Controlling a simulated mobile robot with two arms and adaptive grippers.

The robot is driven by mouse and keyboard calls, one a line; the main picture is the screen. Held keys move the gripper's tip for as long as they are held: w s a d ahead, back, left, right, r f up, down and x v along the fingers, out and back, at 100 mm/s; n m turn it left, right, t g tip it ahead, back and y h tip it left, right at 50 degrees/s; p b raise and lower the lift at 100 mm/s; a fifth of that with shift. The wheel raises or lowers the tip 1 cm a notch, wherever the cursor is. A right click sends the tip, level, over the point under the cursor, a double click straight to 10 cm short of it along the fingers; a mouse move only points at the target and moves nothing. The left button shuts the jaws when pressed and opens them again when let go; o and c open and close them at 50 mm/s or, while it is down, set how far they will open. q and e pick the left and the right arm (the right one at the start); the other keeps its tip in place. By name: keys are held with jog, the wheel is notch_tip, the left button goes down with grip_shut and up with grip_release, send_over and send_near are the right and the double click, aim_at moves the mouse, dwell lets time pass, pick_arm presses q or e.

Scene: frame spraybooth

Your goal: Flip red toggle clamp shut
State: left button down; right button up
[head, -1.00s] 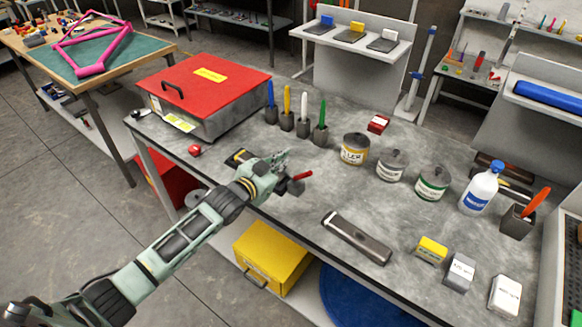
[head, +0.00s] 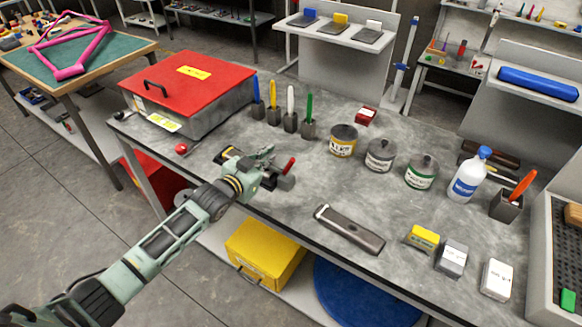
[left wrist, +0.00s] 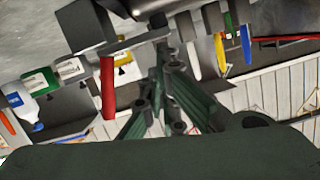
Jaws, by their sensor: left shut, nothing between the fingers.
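The toggle clamp with a red handle (head: 289,166) stands on the grey workbench near its front edge. Its handle points up with a slight tilt to the right, above a dark grey base (head: 286,182). My left gripper (head: 266,160) is shut and empty, just left of the clamp. In the left wrist view the red handle (left wrist: 107,88) hangs left of my shut fingers (left wrist: 162,85), with a gap visible between them. Dark metal clamp parts (left wrist: 138,45) lie close to the fingertips; whether they touch, I cannot tell. My right gripper is not in view.
A red-lidded box (head: 188,82) stands at the back left. A grey bar tool (head: 349,230) lies right of the clamp, with bare bench between.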

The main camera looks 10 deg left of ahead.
pick_arm(q)
jog(key=shift+r, duration=0.25)
jog(key=s+a+r, duration=0.3)
jog(key=s+r, duration=0.3)
jog(key=s, duration=0.3)
jog(key=shift+a+p, duration=0.15)
jog(key=shift+p, duration=0.3)
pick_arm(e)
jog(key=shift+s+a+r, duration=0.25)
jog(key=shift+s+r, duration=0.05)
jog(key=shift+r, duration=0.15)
pick_arm(q)
jog(key=shift+s+f, duration=0.1)
